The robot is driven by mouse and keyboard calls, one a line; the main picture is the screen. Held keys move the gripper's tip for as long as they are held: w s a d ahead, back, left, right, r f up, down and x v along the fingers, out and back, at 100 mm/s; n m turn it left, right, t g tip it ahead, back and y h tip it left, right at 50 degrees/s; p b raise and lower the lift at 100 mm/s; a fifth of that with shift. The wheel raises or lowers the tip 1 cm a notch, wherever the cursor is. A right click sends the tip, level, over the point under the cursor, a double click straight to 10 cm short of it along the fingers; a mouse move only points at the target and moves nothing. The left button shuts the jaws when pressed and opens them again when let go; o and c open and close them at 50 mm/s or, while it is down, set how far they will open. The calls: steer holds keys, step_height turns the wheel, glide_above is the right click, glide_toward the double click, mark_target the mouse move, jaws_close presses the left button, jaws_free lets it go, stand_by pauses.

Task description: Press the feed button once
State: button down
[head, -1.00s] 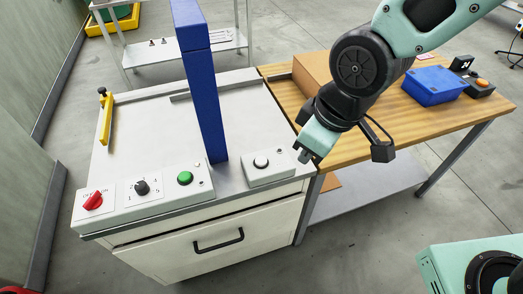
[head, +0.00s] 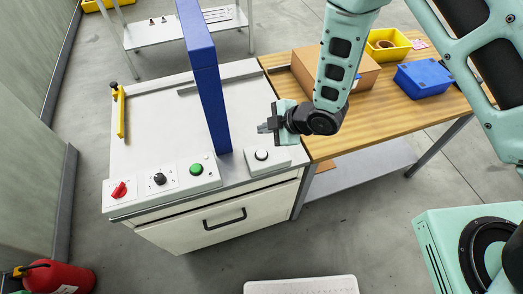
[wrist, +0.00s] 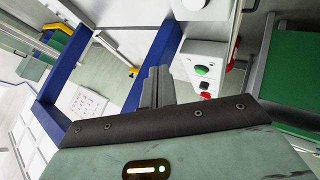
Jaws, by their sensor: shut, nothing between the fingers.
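No label I can read names the feed button. A white button (head: 261,155) sits on a small separate box at the cabinet's front right. A green button (head: 196,169) sits on the longer control panel left of the blue post; it also shows in the wrist view (wrist: 202,70). My gripper (head: 263,128) is shut and empty, pointing left. In the head view it appears just above the white button's box, apart from the buttons. In the wrist view its closed fingertips (wrist: 158,70) are left of the green button.
The blue gantry post (head: 208,95) stands close left of my gripper. The panel also carries a black selector knob (head: 159,179) and a red switch (head: 119,190). A cardboard box (head: 305,70) and a blue bin (head: 425,80) stand on the wooden table. A fire extinguisher (head: 62,278) is at lower left.

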steer(key=shift+f, duration=0.1)
steer(key=b, duration=0.5)
glide_above(265, 154)
step_height(265, 154, down, 7)
steer(key=shift+f, duration=0.2)
steer(key=shift+f+b, duration=0.45)
steer(key=shift+f, duration=0.2)
stand_by(1.3)
steer(key=shift+f+b, duration=0.4)
steer(key=shift+b, duration=0.1)
steer(key=shift+f+b, duration=0.5)
stand_by(0.5)
stand_by(0.4)
steer(key=shift+r+p, duration=0.55)
steer(key=shift+r, duration=0.4)
steer(key=shift+r, duration=0.1)
